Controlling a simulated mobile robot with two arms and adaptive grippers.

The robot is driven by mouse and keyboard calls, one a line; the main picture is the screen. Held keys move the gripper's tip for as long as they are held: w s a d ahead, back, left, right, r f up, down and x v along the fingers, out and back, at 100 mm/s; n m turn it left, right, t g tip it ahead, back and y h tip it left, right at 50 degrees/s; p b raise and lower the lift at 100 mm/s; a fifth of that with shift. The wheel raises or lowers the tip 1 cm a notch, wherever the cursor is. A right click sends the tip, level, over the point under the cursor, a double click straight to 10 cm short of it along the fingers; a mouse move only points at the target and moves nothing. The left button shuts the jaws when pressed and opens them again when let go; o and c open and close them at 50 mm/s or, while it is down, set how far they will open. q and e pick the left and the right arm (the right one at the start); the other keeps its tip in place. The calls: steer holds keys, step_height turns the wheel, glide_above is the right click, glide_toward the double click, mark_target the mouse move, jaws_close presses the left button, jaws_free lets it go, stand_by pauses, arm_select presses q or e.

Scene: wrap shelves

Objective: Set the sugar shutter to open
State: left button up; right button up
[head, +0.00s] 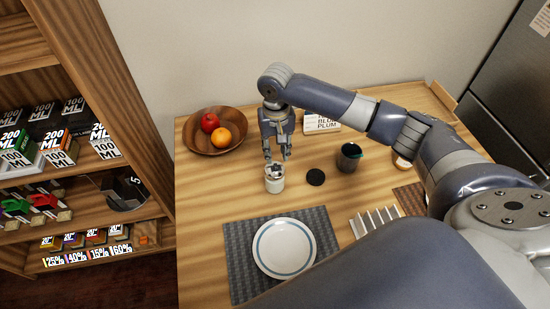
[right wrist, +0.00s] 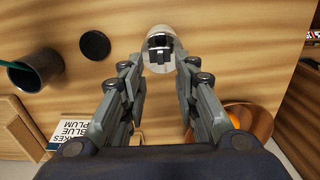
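A small white jar (head: 274,185), which looks like the sugar container, stands upright on the wooden table. Its top has dark parts, seen from above as a dark fitting (right wrist: 158,42) in the right wrist view. I cannot tell whether this is the shutter or how it is set. My right gripper (head: 277,158) points down just above the jar. My left gripper is not in view.
A black round lid (head: 315,177) and a dark cup (head: 349,158) stand right of the jar. A wooden bowl (head: 198,143) with fruit is at the back left. A plate (head: 284,248) on a grey mat is in front. A white lettered box (head: 322,121) stands behind.

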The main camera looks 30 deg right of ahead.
mark_target(276, 165)
step_height(276, 165, down, 6)
steer(key=shift+w+r+p, duration=0.15)
steer(key=shift+p, duration=0.2)
steer(key=shift+c, duration=1.1)
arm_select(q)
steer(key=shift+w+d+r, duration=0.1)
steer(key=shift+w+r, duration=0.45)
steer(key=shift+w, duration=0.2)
arm_select(e)
jaws_close()
